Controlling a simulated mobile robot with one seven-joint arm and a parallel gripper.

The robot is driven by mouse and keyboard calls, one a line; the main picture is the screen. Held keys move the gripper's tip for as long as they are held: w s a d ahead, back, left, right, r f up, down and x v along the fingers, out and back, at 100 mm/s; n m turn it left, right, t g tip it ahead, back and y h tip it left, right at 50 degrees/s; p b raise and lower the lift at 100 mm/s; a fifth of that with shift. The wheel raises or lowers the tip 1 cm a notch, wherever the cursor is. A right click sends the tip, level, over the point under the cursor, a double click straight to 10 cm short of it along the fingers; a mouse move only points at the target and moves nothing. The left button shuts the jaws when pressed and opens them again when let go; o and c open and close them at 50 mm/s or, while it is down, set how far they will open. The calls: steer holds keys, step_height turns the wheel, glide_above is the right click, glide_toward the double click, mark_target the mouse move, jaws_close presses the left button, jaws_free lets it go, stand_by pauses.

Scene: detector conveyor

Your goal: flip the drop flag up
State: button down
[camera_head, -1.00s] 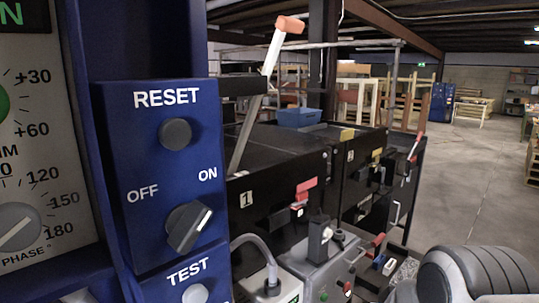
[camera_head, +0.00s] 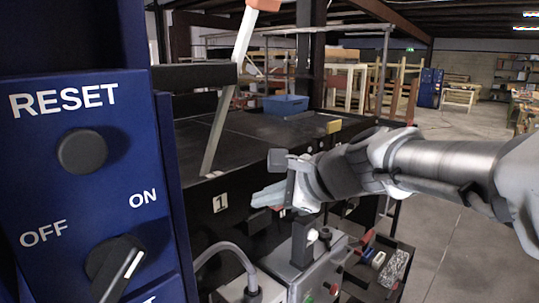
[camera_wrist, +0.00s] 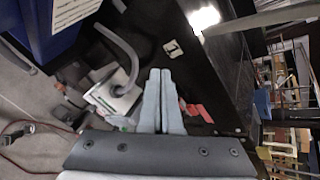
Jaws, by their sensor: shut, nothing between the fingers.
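In the wrist view a small red flag-like piece (camera_wrist: 203,114) lies just right of my gripper's fingers, on the front of the black machine. In the head view it is mostly hidden behind my gripper (camera_head: 262,196); a little red (camera_head: 277,208) shows below the fingers. I cannot tell whether it hangs down or stands up. My gripper is shut and empty, its fingers side by side with tips pointing at the machine front in the wrist view (camera_wrist: 160,72). Contact with the red piece cannot be made out.
A white lever with an orange top (camera_head: 232,85) rises beside machine 1, marked by a label (camera_head: 220,203). A blue control panel (camera_head: 85,200) stands close at left. A grey box (camera_head: 320,262) with a cable beside it sits below my gripper. Open floor lies at right.

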mark_target(212, 158)
steer(key=w+a+r+m+t+y, duration=0.1)
steer(key=w+a+r+m, duration=0.1)
steer(key=w+m, duration=0.3)
steer(key=w+a+r+m+t+y, duration=0.1)
steer(key=w+a+r+m, duration=0.1)
steer(key=w+m, duration=0.2)
steer(key=shift+w+m, duration=0.4)
steer(key=shift+w, duration=0.45)
steer(key=p+x, duration=0.1)
steer(key=x, duration=0.9)
steer(key=shift+r, duration=0.2)
steer(key=shift+w+f+t+b, duration=0.1)
steer(key=shift+w+t+b, duration=0.05)
steer(key=shift+t+b, duration=0.15)
